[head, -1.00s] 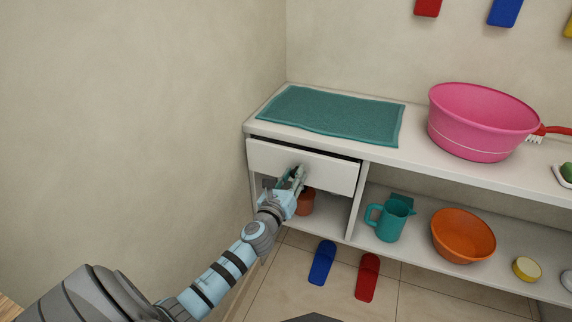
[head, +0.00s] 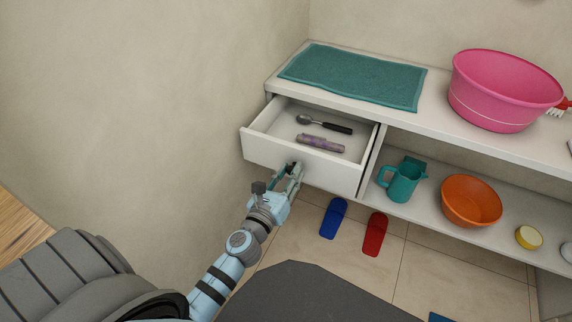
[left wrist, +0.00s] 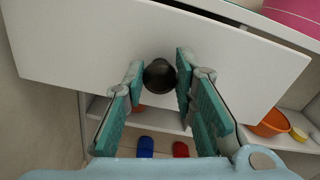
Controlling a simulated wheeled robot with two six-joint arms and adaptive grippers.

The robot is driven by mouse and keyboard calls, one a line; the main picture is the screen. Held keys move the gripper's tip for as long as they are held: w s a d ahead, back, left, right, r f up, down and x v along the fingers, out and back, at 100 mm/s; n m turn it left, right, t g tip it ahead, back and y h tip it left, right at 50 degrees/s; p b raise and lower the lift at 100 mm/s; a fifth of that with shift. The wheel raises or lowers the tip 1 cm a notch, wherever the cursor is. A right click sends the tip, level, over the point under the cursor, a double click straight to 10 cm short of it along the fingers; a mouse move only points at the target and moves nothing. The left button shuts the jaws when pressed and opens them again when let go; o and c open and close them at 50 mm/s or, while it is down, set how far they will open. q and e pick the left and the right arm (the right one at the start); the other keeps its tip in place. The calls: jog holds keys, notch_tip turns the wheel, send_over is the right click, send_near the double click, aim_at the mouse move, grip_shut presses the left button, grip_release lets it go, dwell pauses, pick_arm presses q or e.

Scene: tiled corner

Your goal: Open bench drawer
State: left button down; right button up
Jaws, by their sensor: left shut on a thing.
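The white bench drawer (head: 268,151) is pulled well out of the bench. Inside it lie a dark-handled utensil (head: 325,125) and a purple patterned object (head: 320,143). My left gripper (head: 291,172) is at the middle of the drawer front. In the left wrist view the gripper (left wrist: 160,78) has its fingers on both sides of the dark round knob (left wrist: 159,75), shut on it. The drawer front (left wrist: 90,40) fills most of that view. My right gripper is not in view.
A teal mat (head: 355,76) and a pink basin (head: 500,95) are on the bench top. A teal jug (head: 403,182) and an orange bowl (head: 471,202) stand on the lower shelf. Blue (head: 334,218) and red (head: 375,234) slippers lie on the floor. A wall is close at left.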

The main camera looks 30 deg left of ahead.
pick_arm(q)
jog(key=shift+r, duration=0.35)
jog(key=c, duration=1.3)
grip_release()
jog(key=shift+d, duration=0.15)
jog(key=shift+s, duration=0.1)
jog(key=shift+f, duration=0.1)
jog(key=s, duration=1.1)
jog(key=shift+s+d+r, duration=0.35)
jog(key=shift+d, duration=0.1)
